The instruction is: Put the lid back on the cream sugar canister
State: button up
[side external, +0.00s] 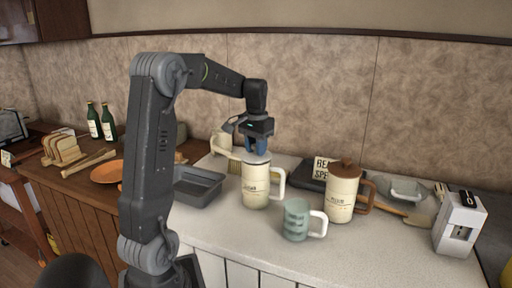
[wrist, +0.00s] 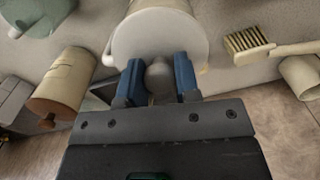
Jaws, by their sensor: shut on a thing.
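The cream sugar canister (side external: 256,187) stands upright on the pale counter, with its handle to the right. A white lid (wrist: 158,32) with a grey knob (wrist: 159,77) is at the canister's mouth; in the side view the lid (side external: 256,158) looks level on top of it. I cannot tell whether it sits fully on the rim. My gripper (side external: 257,146) is directly above the canister, pointing down. In the wrist view my gripper (wrist: 159,81) has its blue fingers on both sides of the knob, shut on it. The lid hides the canister's mouth.
A cream canister with a brown lid and handle (side external: 343,192) stands to the right. A grey-green mug (side external: 296,220) is in front. A dark grey tray (side external: 197,187) lies to the left. A white box (side external: 461,224) stands far right. The front counter is mostly clear.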

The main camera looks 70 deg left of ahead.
jog(key=o, duration=1)
jog(key=shift+o, duration=0.4)
jog(key=o, duration=0.4)
jog(key=shift+r, duration=3.5)
jog(key=shift+c, duration=0.5)
